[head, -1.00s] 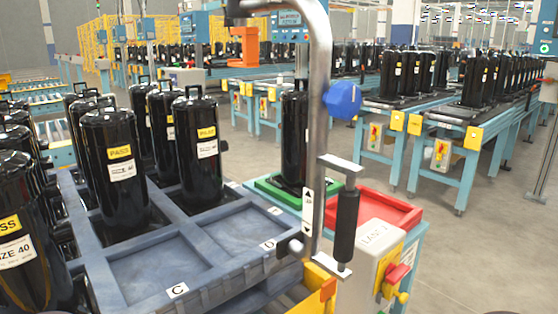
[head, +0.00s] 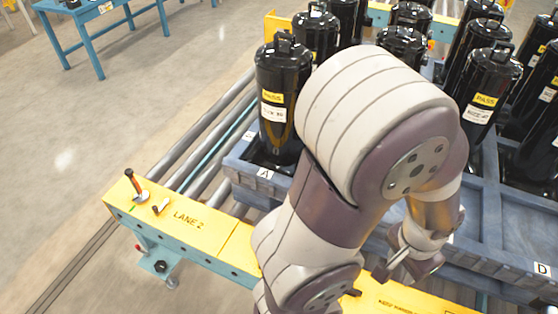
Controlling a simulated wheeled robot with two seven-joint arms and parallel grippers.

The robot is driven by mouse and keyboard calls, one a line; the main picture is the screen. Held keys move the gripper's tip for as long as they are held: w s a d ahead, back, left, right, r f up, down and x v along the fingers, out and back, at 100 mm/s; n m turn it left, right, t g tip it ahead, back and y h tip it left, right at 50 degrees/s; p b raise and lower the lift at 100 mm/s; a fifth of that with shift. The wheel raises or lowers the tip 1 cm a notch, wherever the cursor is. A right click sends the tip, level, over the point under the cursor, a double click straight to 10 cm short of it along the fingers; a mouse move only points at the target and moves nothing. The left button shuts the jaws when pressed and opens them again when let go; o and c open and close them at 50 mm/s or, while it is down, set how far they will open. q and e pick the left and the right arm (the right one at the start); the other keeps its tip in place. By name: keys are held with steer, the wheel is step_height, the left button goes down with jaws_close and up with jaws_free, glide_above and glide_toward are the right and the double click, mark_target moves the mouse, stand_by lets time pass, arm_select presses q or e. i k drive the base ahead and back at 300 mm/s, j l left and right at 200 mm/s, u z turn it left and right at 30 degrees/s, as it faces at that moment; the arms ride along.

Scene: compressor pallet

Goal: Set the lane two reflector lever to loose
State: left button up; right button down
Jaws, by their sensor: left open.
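The yellow LANE 2 rail (head: 218,232) lies at the lower left of the head view. A small lever with an orange-red and black grip (head: 136,184) stands tilted on its left end, above a green mark. A short pale peg or handle (head: 161,207) sits just right of it. I cannot tell from any label which of the two is the reflector lever. My left arm fills the middle. My left gripper (head: 402,268) is open and empty, over the pallet's near edge, well right of the lever and apart from it. My right gripper is not in view.
A blue pallet (head: 255,180) with several black compressors (head: 283,95) stands behind and right of my arm. Rollers (head: 215,130) run between the rail and pallet. Bare floor (head: 90,130) lies left of the rail. A blue table (head: 105,30) stands at the back left.

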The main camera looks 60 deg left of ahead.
mark_target(166, 201)
steer(key=u, duration=3.35)
steer(key=i+j, duration=0.25)
steer(key=i, duration=0.15)
steer(key=i+j+u, duration=0.1)
steer(key=i+j, duration=0.2)
steer(key=i, duration=0.15)
steer(key=i+j, duration=0.25)
steer(key=i, duration=0.15)
steer(key=i+j+u, duration=0.1)
steer(key=i, duration=0.35)
steer(key=j, duration=0.1)
